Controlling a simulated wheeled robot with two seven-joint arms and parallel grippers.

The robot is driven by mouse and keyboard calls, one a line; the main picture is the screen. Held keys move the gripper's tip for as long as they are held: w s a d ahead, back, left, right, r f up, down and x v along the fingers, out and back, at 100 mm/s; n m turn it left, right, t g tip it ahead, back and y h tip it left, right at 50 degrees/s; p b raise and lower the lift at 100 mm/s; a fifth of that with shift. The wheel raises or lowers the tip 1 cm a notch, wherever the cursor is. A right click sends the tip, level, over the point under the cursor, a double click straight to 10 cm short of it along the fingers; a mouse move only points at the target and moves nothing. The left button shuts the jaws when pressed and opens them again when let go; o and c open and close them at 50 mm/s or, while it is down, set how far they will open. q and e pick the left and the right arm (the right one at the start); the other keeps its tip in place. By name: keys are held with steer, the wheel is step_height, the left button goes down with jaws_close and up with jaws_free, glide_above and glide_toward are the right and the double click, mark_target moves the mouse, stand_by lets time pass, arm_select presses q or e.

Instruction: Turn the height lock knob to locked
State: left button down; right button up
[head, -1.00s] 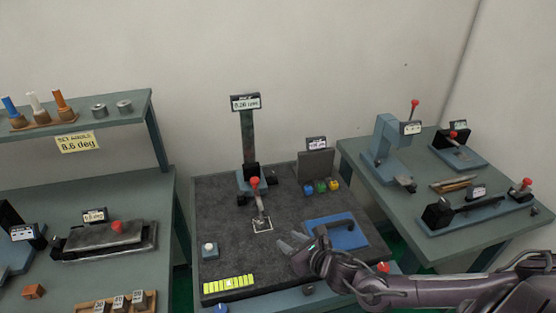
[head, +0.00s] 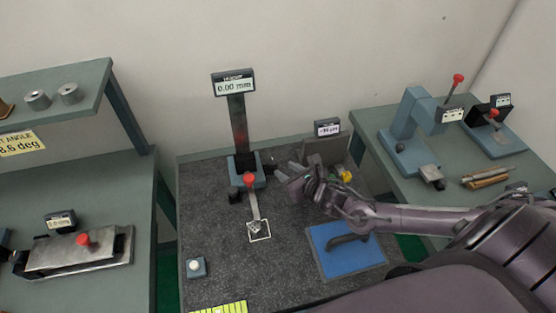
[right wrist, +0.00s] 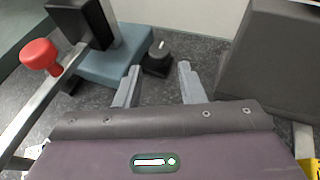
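The height gauge's column (head: 238,125) stands on a blue base (head: 246,178) near the back of the dark mat, with a display (head: 233,85) reading 0.00 mm. A black knob (right wrist: 159,58) with a white line on top stands beside the blue base (right wrist: 115,60) in the right wrist view; I take it for the height lock knob. My right gripper (head: 283,168) is just right of the base. In the right wrist view my right gripper (right wrist: 158,77) is open and empty, the knob just beyond and between its fingertips. My left gripper is out of view.
A red-ball lever (head: 250,182) extends from the gauge; the ball is close on the left in the right wrist view (right wrist: 40,57). A grey block (right wrist: 275,60) stands close on the right. A blue pad (head: 345,258) and a white-button box (head: 195,267) lie in front.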

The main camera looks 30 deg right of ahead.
mark_target(274, 164)
steer(key=x, duration=0.5)
steer(key=shift+w+p, duration=0.3)
steer(key=shift+p, duration=0.1)
steer(key=shift+a, duration=0.1)
steer(key=shift+c, duration=0.5)
steer(key=c, duration=0.6)
steer(key=shift+o, duration=0.2)
steer(key=shift+a+m+h, duration=0.35)
steer(key=shift+m+h, duration=0.65)
steer(key=shift+h, duration=0.1)
steer(key=shift+a+m+h, duration=0.1)
steer(key=shift+m+h, duration=1.2)
steer(key=shift+h, duration=0.3)
steer(key=o, duration=0.7)
steer(key=shift+c, duration=0.2)
